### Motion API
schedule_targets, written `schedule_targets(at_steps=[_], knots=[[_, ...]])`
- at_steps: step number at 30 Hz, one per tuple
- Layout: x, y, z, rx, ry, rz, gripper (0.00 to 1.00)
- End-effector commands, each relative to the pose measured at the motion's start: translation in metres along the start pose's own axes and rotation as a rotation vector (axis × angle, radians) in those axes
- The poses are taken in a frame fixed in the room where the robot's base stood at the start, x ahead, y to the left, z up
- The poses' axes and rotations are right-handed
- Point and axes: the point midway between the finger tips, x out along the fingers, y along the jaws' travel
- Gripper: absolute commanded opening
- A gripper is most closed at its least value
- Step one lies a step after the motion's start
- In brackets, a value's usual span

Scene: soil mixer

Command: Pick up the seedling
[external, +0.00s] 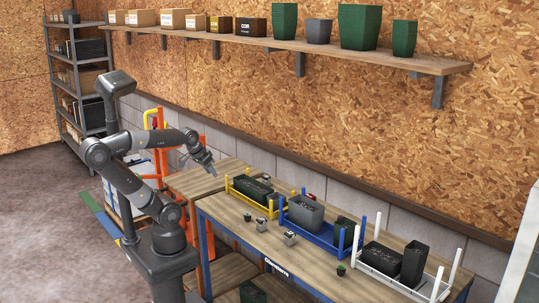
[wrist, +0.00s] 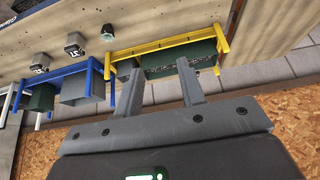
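A small dark pot with a green top, which looks like the seedling (external: 341,270), stands near the front edge of the workbench (external: 240,232) in the external view. I cannot make it out in the wrist view. My gripper (external: 209,167) is raised above the far left end of the bench, well away from it. In the wrist view my gripper (wrist: 160,67) has its two fingers apart, with nothing held between them. The yellow rack with a dark planter shows beyond the fingertips.
A yellow rack (external: 272,215), a blue rack (external: 322,242) and a white rack (external: 399,286) hold planters along the bench's back. Small grey pots (external: 290,238) stand in front, also in the wrist view (wrist: 73,50). A wall shelf (external: 400,60) is above; an orange frame (external: 193,185) stands behind my arm.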

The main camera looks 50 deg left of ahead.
Motion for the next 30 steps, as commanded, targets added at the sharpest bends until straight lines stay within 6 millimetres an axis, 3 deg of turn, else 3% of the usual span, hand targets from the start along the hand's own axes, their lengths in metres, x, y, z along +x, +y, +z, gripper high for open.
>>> schedule_targets(at_steps=[8,13,22,30], knots=[[0.0,0.0,0.0,0.0,0.0,0.0,0.36],[0.0,0.0,0.0,0.0,0.0,0.0,0.48],[0.002,0.002,-0.002,0.002,-0.011,0.003,0.48],[0.034,0.034,-0.024,0.021,-0.157,0.035,0.48]])
